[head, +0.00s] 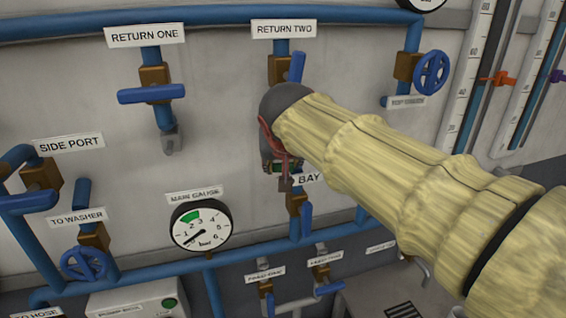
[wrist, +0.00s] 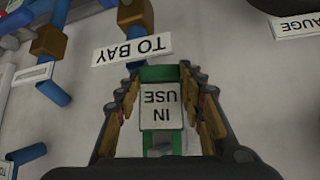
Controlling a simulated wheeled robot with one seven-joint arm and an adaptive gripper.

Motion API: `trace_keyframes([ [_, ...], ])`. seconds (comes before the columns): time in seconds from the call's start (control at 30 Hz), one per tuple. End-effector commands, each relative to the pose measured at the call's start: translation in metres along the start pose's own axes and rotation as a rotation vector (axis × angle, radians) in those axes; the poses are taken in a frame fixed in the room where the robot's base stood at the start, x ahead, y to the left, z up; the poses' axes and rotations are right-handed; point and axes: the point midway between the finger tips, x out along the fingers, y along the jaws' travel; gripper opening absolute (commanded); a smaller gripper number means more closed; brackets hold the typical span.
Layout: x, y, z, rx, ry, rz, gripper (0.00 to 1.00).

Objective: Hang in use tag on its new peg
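The in use tag (wrist: 160,105) is a green plate with a white label, its words upside down in the wrist view. My gripper (wrist: 160,75) has its fingers along both sides of the tag and looks shut on it at the fingertips. In the head view my gripper (head: 279,160) is below the RETURN TWO valve (head: 281,70) and above the TO BAY valve (head: 297,203). A little of the tag's green (head: 287,168) shows there. Any peg under RETURN TWO is hidden by my arm.
The main gauge (head: 201,226) is left of and below my gripper. A blue pipe (head: 250,262) runs along the lower wall, with small feed valves (head: 320,272) below it. A blue handwheel (head: 431,73) is at upper right. Bare wall lies between RETURN ONE and my gripper.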

Motion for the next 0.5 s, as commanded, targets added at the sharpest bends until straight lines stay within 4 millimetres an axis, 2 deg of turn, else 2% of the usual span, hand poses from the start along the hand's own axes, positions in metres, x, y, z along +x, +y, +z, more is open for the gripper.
trace_keyframes([
  [0.37, 0.0, 0.0, 0.0, 0.0, 0.0, 0.0, 0.6],
  [0.5, 0.0, 0.0, 0.0001, 0.0, 0.0, 0.0, 0.6],
])
